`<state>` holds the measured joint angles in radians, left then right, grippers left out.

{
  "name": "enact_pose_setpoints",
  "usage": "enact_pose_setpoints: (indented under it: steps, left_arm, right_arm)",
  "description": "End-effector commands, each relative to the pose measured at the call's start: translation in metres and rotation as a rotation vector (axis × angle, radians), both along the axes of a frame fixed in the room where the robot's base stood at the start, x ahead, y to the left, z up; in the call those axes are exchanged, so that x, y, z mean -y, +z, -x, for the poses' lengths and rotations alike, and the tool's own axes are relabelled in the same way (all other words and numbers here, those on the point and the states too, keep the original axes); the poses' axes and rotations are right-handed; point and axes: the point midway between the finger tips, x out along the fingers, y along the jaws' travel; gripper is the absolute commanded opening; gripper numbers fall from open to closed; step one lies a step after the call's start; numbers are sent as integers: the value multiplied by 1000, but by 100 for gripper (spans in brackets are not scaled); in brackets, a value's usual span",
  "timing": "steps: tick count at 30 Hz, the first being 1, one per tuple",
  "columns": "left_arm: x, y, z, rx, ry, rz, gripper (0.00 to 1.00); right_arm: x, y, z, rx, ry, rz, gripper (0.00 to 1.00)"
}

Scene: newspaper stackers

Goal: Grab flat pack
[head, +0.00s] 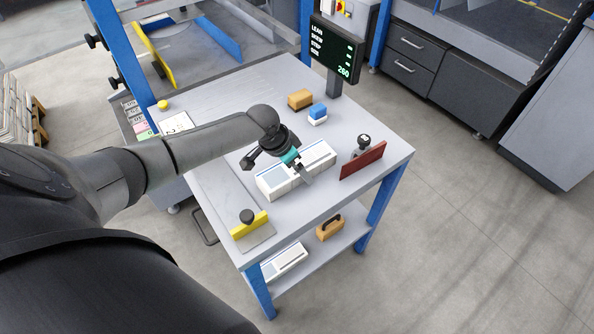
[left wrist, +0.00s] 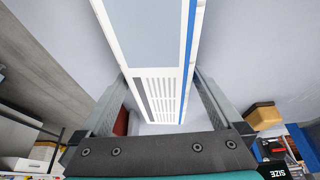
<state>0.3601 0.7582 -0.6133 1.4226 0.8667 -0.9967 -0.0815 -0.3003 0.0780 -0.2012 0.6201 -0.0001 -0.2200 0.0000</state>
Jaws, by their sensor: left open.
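A flat white pack with grey-blue panels and a blue stripe (head: 268,184) lies on the grey table top. My left gripper (head: 300,172) is over the middle of this pack, pointing down. In the left wrist view the pack (left wrist: 150,45) runs between the two spread fingers of the open left gripper (left wrist: 159,82). A finger is on each side of it, and I cannot tell whether they touch it. The gripper hides part of the pack in the head view. My right gripper is not in view.
A dark red upright plate (head: 362,162) with a black knob stands right of the pack, and a yellow one (head: 249,225) stands in front. A tan block (head: 300,99) and a blue-and-white block (head: 318,113) lie behind. A similar pack (head: 284,262) lies on the lower shelf.

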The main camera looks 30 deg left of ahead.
Motion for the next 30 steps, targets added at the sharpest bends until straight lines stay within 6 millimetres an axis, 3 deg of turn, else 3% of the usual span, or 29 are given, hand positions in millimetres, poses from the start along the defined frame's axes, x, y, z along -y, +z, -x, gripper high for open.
enact_pose_setpoints:
  steps: [7, 30]
  left_arm:
    - [0, 0, -1, 1, -1, -1, 99]
    - [0, 0, 0, 0, 0, 0, 12]
  right_arm:
    - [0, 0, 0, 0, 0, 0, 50]
    - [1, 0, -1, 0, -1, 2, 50]
